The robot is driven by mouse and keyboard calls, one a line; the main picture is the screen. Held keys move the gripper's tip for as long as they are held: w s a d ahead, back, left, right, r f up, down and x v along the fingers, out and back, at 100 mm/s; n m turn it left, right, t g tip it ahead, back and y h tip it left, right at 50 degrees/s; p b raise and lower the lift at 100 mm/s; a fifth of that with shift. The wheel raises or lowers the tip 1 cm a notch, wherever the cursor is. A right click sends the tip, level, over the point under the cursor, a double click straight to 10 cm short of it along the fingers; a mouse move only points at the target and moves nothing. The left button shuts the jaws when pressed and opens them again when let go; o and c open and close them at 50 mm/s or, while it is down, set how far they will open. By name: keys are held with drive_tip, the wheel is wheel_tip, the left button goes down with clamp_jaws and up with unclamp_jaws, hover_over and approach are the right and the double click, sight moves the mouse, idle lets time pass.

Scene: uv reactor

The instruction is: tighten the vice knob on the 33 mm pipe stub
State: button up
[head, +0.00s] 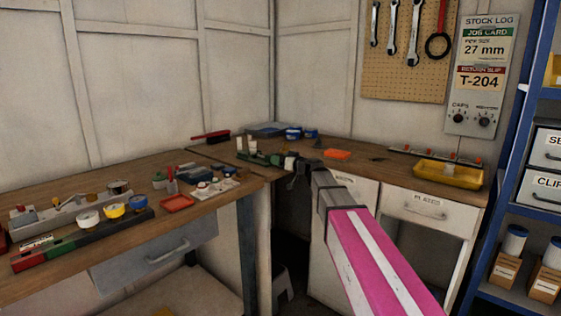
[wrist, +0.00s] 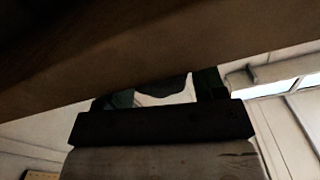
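My gripper (head: 296,181) is at the end of my arm, small and dark, by the front edge of the far bench, close to a green vice-like tool (head: 258,157). A small white cylinder (head: 289,161) shows at that tool's right end; I cannot tell whether it is a knob or a pipe stub. In the wrist view, dark finger-like parts (wrist: 161,96) stand apart above a black block, with a pale patch between them. I cannot tell whether this patch is background or something held. The fingers' contact with the tool is hidden.
A wooden bench edge (wrist: 150,50) fills the top of the wrist view, very close. The left bench (head: 100,187) carries tapes, a red tray and tools. A yellow tray (head: 448,174) lies on the far bench. The job card (head: 487,46) reads 27 mm.

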drive_tip(key=shift+o, duration=0.8)
drive_tip(key=v, duration=1)
drive_tip(key=shift+s+d, duration=0.25)
drive_tip(key=shift+d, duration=0.05)
drive_tip(key=w+a+n, duration=0.1)
drive_tip(key=w+a, duration=0.1)
drive_tip(key=w+a+n, duration=0.1)
drive_tip(key=w+a, duration=0.1)
drive_tip(key=a, duration=0.1)
drive_tip(key=w+a+n, duration=0.1)
drive_tip(key=w+a, duration=0.1)
drive_tip(key=a, duration=0.1)
drive_tip(key=shift+w+a+f+n, duration=0.15)
drive_tip(key=shift+w+a+n, duration=0.1)
drive_tip(key=shift+w+n, duration=0.05)
